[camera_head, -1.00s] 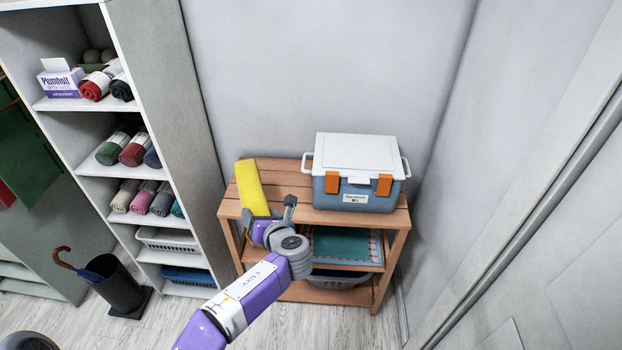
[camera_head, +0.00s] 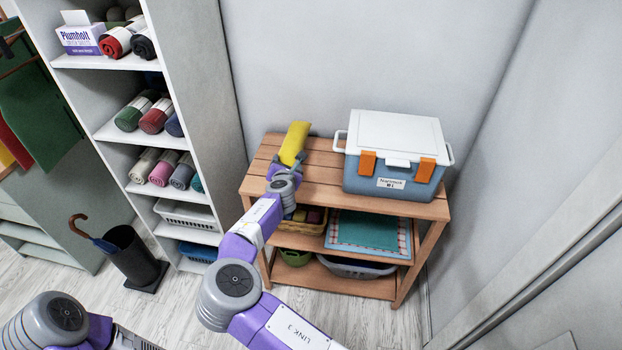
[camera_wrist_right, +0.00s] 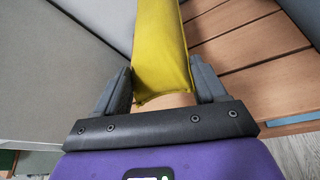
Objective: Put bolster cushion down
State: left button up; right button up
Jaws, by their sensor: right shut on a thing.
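The yellow bolster cushion (camera_head: 294,143) is at the left part of the wooden shelf unit's top (camera_head: 322,176), its far end over the rear edge by the wall. I cannot tell whether it rests on the slats or hangs just above them. My right gripper (camera_head: 286,168) is shut on its near end. In the right wrist view the cushion (camera_wrist_right: 160,45) runs away from me between the two dark fingers of the right gripper (camera_wrist_right: 163,88), with slats to its right. My left gripper is not in view; part of my left arm shows at lower left.
A blue cooler box (camera_head: 391,185) with a white lid and orange latches fills the right part of the top. Bare slats lie between it and the cushion. A tall white shelf (camera_head: 200,100) with rolled towels stands left. A black umbrella stand (camera_head: 135,255) is on the floor.

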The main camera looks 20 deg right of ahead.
notch_tip(320, 180, down, 7)
jog(key=shift+b, duration=1.05)
jog(key=o, duration=1)
jog(key=shift+r, duration=0.1)
jog(key=shift+o, duration=0.2)
jog(key=p+v, duration=0.2)
jog(key=v, duration=1)
